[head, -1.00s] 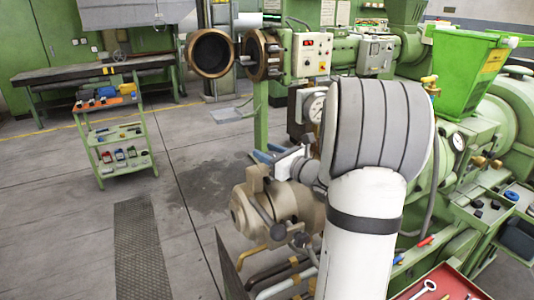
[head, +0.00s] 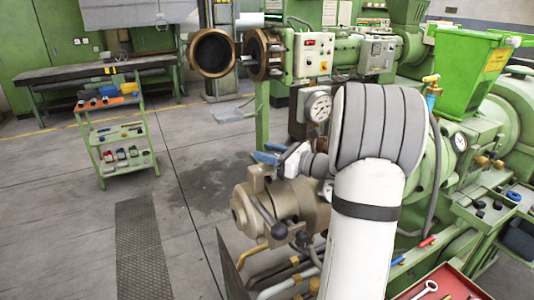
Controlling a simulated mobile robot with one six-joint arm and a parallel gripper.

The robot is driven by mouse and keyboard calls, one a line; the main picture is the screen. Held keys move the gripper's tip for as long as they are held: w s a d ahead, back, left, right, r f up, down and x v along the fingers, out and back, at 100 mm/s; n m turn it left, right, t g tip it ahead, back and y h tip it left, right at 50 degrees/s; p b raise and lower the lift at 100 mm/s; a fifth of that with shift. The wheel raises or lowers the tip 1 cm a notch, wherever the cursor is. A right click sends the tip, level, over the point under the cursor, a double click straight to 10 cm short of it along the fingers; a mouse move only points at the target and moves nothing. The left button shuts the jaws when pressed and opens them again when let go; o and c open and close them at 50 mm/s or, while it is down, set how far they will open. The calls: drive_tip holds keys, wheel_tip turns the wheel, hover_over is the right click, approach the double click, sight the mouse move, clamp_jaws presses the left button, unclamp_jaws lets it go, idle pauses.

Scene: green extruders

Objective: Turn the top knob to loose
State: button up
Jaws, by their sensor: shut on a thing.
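My gripper (head: 280,157) is at the end of my white and grey arm, left of the arm's big grey joint, above the tan motor-like body (head: 285,208). It is small in the picture and partly turned away. Blue parts show at its tip; I cannot tell whether they are fingers or a handle. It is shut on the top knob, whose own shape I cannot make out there. Two dark round knobs (head: 278,231) on levers stand lower, in front of the tan body.
A round pressure gauge (head: 317,105) stands just behind my gripper. The green extruder (head: 440,150) with its hopper (head: 470,70) fills the right. A red tool tray (head: 445,285) is at lower right. A green shelf cart (head: 122,140) stands left; the floor between is clear.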

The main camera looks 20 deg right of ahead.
sight(269, 152)
drive_tip(key=o, duration=1)
drive_tip(key=shift+c, duration=0.2)
drive_tip(key=shift+r, duration=0.15)
wheel_tip(269, 152, up, 10)
drive_tip(key=shift+f+b, duration=0.1)
drive_tip(key=shift+b, duration=0.6)
